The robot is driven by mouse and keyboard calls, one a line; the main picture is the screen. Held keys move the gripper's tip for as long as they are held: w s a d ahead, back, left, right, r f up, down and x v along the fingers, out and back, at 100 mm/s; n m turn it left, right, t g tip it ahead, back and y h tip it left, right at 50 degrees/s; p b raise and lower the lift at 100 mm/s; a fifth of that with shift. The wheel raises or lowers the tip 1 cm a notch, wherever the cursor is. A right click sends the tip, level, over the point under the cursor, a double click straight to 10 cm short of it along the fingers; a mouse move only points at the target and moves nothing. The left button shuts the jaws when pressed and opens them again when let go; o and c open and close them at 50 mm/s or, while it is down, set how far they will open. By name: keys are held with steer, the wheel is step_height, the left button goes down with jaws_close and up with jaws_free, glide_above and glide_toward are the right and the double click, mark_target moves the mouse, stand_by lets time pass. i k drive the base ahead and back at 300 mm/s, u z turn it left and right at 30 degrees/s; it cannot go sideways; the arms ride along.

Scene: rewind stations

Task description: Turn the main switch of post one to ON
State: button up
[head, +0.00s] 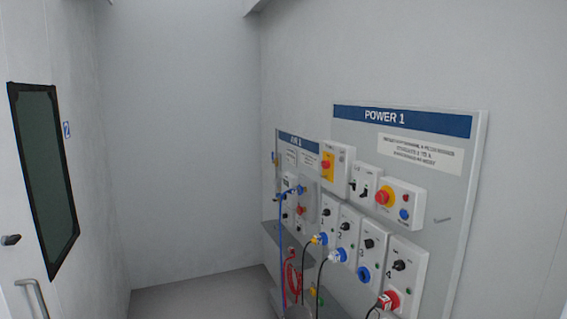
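The POWER 1 board (455,205) stands on the right against the wall, with a blue title strip. At its upper left is a white box with a yellow plate and a red rotary handle, which looks like the main switch (327,165). The handle is too small to read its position or labels. My gripper does not show in the head view.
Beside the main switch are a small switch box (367,182) and a box with a red knob on yellow (401,203). Several numbered socket boxes with plugs and cables hang below. The AIR 1 board (299,143) stands farther left. A door (45,175) is at left; bare floor (190,298) lies between.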

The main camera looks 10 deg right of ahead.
mark_target(325, 164)
steer(key=u, duration=0.85)
steer(key=i, duration=1.1)
steer(key=u, duration=0.35)
steer(key=i, duration=1.1)
steer(key=z, duration=0.4)
